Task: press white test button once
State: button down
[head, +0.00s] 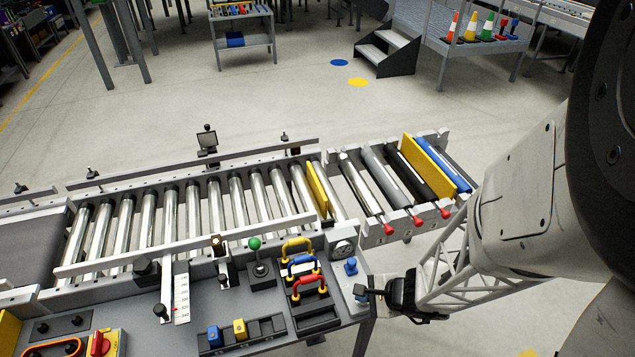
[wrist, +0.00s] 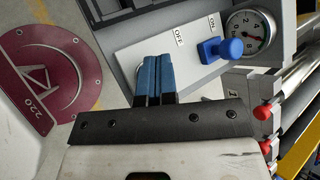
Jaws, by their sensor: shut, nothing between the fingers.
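I cannot make out a white test button in either view. My gripper (head: 361,292) is at the right end of the grey control panel, beside a pale switch plate (head: 346,284). In the wrist view its blue fingers (wrist: 154,60) are shut together with nothing between them. They lie over the pale plate (wrist: 197,58), near the "OFF" mark, and hide part of it. I cannot tell whether they touch it. A blue switch knob (wrist: 220,48) stands on the plate by the "ON" mark, right of the fingers; it also shows in the head view (head: 351,266).
A round gauge (wrist: 249,32) sits beside the plate. Yellow, blue and red handles (head: 308,286) and a green-knobbed lever (head: 255,247) stand left of my gripper. Roller conveyors (head: 190,215) run behind. A maroon disc (wrist: 75,62) lies left in the wrist view.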

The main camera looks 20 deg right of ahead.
jog(key=shift+f, duration=0.4)
dwell(0.5)
jog(key=shift+r, duration=0.2)
dwell(0.3)
jog(key=shift+r, duration=1.1)
jog(key=shift+r, duration=2.45)
jog(key=s+a+r+n+g+h, duration=0.1)
jog(key=a+r+n+g+h, duration=0.1)
jog(key=r+n, duration=0.7)
jog(key=s+a+r+n+g+h, duration=0.1)
jog(key=a+r+n+h, duration=0.3)
jog(key=r+n, duration=0.5)
notch_tip(320, 180, up, 11)
jog(key=shift+f+g, duration=0.15)
jog(key=shift+g, duration=0.45)
